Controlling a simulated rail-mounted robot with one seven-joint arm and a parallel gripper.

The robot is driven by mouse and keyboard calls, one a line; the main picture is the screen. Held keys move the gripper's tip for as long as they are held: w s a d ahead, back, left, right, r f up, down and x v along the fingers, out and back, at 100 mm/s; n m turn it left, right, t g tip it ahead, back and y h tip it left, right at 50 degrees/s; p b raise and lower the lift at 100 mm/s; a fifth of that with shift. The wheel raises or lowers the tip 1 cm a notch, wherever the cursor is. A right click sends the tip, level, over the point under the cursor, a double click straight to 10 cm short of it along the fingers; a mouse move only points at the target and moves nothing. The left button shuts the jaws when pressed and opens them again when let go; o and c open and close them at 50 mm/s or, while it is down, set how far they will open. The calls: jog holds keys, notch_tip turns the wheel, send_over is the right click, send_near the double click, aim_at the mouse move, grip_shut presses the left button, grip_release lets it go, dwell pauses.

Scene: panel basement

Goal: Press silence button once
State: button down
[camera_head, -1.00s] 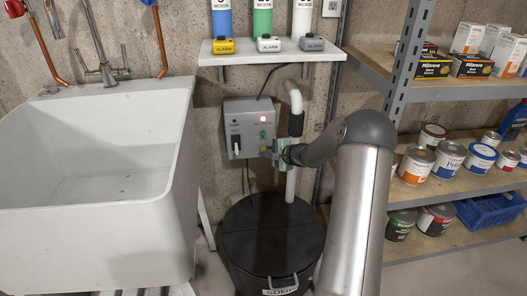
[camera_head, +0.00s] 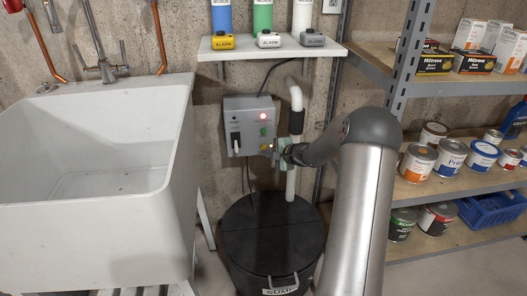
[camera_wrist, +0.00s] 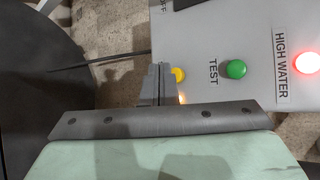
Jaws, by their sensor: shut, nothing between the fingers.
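A grey alarm panel (camera_head: 243,109) hangs on the wall in the head view. In the wrist view it shows a lit red HIGH WATER light (camera_wrist: 307,62), a green TEST button (camera_wrist: 236,69) and a yellow button (camera_wrist: 179,74). No silence label is readable; the yellow button's label is hidden or out of view. My gripper (camera_wrist: 158,75) is shut and empty, its fingertips right beside the yellow button and partly covering it. I cannot tell whether they touch it. An amber glow shows just below the yellow button. In the head view my gripper (camera_head: 272,152) is at the panel's lower right.
A white pipe (camera_head: 292,180) rises right of the panel from the black sump lid (camera_head: 270,235). A white sink (camera_head: 100,240) stands left. A small shelf (camera_head: 270,52) with alarm units is above. Shelving with paint cans (camera_head: 417,163) stands right.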

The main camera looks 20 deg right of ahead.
jog(key=shift+s, duration=0.1)
jog(key=s+b, duration=0.1)
jog(key=s, duration=0.1)
jog(key=s+a+b, duration=0.1)
jog(key=s+b, duration=0.1)
jog(key=shift+s+a, duration=0.2)
jog(key=shift+s, duration=0.2)
dwell(0.8)
